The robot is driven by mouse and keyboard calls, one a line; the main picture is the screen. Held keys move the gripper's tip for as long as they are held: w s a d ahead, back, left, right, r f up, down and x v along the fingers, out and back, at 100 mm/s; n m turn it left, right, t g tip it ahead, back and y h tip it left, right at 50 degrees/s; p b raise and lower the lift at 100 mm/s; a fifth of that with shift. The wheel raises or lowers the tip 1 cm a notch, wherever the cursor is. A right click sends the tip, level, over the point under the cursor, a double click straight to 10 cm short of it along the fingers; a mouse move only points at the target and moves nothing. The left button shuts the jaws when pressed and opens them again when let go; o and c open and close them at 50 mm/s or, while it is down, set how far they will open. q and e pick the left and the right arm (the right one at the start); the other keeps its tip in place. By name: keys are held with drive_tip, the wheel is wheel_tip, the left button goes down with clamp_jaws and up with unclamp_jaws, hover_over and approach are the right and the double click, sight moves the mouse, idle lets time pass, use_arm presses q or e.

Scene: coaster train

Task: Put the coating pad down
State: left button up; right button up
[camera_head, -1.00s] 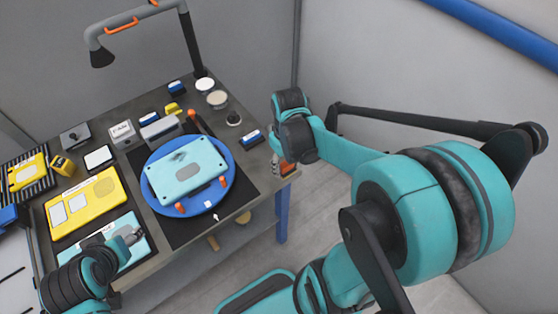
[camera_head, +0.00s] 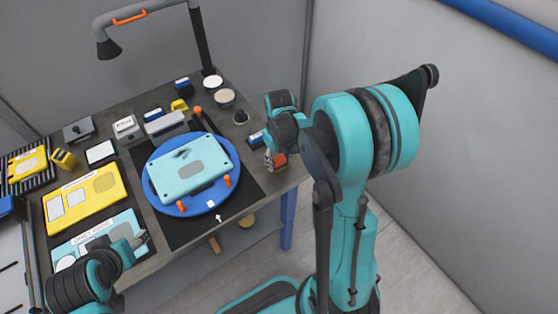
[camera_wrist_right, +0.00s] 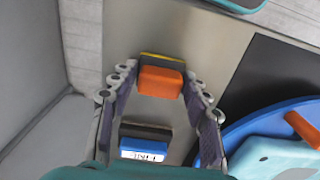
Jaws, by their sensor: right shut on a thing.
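The coating pad is an orange block with a dark layer and a thin yellow edge (camera_wrist_right: 160,82). It sits between the fingertips of my right gripper (camera_wrist_right: 158,76) in the right wrist view, and the gripper is shut on it. In the head view the pad (camera_head: 279,159) shows orange under my right gripper (camera_head: 272,157), at the table's right edge. I cannot tell whether it touches the tabletop. My left gripper (camera_head: 138,240) is low over the light teal case at the front left; its fingers are too small to read.
A blue block with a white label (camera_wrist_right: 145,148) lies close to my right gripper. A blue round turntable (camera_head: 165,206) on a black mat (camera_head: 250,187) carries a pale teal panel (camera_head: 190,170) with orange clips. Yellow cases and small blocks fill the left and back. A lamp (camera_head: 110,47) overhangs the back.

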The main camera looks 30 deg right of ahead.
drive_tip(key=o, duration=0.7)
drive_tip(key=shift+f, duration=0.15)
drive_tip(key=o, duration=0.4)
